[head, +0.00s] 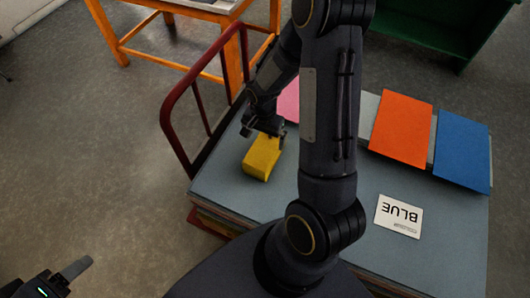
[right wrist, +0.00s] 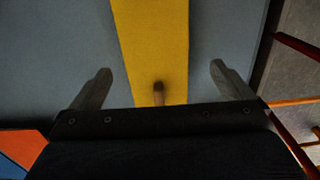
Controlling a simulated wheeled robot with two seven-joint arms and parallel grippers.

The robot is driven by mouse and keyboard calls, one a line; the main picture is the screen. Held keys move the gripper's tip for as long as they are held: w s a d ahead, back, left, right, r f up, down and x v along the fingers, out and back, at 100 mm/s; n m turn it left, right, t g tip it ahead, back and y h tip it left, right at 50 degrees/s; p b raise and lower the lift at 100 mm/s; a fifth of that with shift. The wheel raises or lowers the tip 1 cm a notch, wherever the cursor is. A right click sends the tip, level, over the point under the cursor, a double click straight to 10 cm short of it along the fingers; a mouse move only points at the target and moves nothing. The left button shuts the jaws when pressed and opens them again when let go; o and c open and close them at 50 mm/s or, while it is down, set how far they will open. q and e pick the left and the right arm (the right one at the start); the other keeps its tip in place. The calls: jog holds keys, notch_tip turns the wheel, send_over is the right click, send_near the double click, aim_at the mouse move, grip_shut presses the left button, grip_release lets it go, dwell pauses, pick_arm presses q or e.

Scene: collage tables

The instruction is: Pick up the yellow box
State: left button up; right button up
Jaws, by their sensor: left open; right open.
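In the head view my right gripper (head: 266,132) is at the box's far end, pointing down. In the right wrist view the yellow box (right wrist: 152,50) runs between the two open fingers of the right gripper (right wrist: 160,82), with a gap on each side. My left gripper (head: 68,279) is at the bottom left, open and empty, away from the table.
Orange (head: 401,129) and blue (head: 462,151) sheets and a white card reading BLUE (head: 398,215) lie on the right of the tabletop. A dark red rail (head: 180,92) stands at its left edge. An orange-framed table (head: 128,50) and green furniture (head: 440,30) stand behind.

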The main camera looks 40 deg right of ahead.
aim_at(265, 147)
jog(key=f, duration=0.7)
jog(key=shift+s+d+f+p, duration=0.1)
jog(key=shift+s+f+p, duration=0.2)
jog(key=shift+p, duration=0.1)
jog(key=c, duration=1)
jog(key=shift+c, duration=0.2)
jog(key=shift+r, duration=0.15)
